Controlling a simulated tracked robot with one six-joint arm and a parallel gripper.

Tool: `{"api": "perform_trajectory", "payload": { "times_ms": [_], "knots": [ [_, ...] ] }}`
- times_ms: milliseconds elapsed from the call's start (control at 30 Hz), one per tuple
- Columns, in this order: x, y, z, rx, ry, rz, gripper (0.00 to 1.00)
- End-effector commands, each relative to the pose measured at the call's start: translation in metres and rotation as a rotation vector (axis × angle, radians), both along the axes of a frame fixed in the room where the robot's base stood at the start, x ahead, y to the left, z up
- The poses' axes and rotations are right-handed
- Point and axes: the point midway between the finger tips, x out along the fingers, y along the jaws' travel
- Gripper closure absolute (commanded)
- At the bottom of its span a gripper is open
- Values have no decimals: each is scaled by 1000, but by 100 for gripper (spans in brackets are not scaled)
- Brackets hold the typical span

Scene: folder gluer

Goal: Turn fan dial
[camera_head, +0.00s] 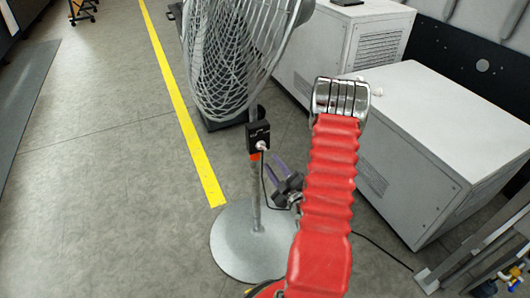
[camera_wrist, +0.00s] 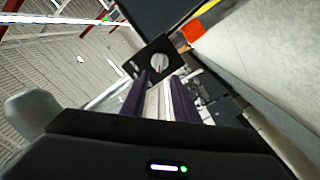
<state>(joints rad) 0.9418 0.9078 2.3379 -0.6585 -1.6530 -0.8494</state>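The fan's black control box (camera_head: 258,133) is on the fan pole, with a pale round dial (camera_head: 262,146) on its face. My gripper (camera_head: 284,163) is just to the right of and below the box, its purple fingers parted. In the wrist view the dial (camera_wrist: 161,63) shows on the tilted black box (camera_wrist: 150,50), just beyond the tips of my gripper (camera_wrist: 161,80). The fingers stand apart on either side of a pale strip, and nothing is seen held between them. The dial appears clear of the fingertips.
The fan's wire cage (camera_head: 230,60) is above the box, and its round grey base (camera_head: 245,245) rests on the floor. White machine cabinets (camera_head: 430,140) stand at right. A dark cable (camera_head: 385,250) runs along the floor. Open floor (camera_head: 100,200) lies at left, beyond a yellow line (camera_head: 180,100).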

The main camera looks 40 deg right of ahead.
Motion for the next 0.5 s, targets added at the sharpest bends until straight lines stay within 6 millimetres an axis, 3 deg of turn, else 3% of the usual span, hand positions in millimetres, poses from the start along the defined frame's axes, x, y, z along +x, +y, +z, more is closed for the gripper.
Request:
{"api": "perform_trajectory", "payload": {
  "times_ms": [300, 500],
  "knots": [
    [49, -13, 1, -3, -1, 2, 73],
    [69, -20, 0, -1, -1, 1, 73]
  ]
}}
